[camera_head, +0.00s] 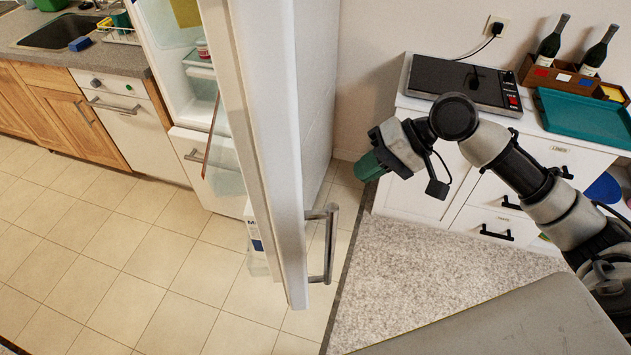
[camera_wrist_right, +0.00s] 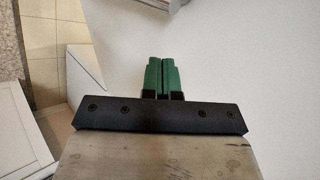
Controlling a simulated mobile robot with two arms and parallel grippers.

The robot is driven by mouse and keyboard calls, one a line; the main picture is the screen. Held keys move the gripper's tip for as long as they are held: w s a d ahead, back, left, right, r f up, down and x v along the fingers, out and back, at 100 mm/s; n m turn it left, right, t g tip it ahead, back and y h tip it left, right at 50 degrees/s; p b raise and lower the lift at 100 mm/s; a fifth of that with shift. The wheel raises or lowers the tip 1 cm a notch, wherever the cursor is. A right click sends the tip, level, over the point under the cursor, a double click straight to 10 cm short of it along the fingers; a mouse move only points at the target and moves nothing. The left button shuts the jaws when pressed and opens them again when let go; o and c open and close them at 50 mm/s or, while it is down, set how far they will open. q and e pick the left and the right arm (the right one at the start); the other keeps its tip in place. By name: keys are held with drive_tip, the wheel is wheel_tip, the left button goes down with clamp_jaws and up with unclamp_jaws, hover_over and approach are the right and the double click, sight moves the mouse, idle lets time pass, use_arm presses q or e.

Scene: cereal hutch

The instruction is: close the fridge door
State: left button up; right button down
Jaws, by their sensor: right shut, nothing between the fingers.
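The fridge door (camera_head: 272,120) stands wide open in the head view, its edge facing me. Its metal handle (camera_head: 328,245) is low on the door's right side. The open fridge interior (camera_head: 185,60) shows to the left of the door, with a few items inside. My right gripper (camera_head: 368,168) is to the right of the door, apart from it in the head view. In the right wrist view its green fingers (camera_wrist_right: 163,78) are together with nothing between them, in front of a plain pale surface. My left gripper is not in view.
A white cabinet (camera_head: 425,178) on the right carries a portable cooktop (camera_head: 462,84), a teal tray (camera_head: 588,117) and a wooden bottle crate (camera_head: 560,78). A sink counter (camera_head: 95,57) stands at the left. The tiled floor (camera_head: 130,250) before the fridge is clear.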

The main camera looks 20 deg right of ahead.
drive_tip(key=w+a+f+p, duration=0.1)
drive_tip(key=a+f+p, duration=0.2)
drive_tip(key=a, duration=0.5)
drive_tip(key=shift+w+a+f, duration=0.35)
drive_tip(key=shift+a+f, duration=0.05)
drive_tip(key=shift+f, duration=0.2)
drive_tip(key=shift+w, duration=0.15)
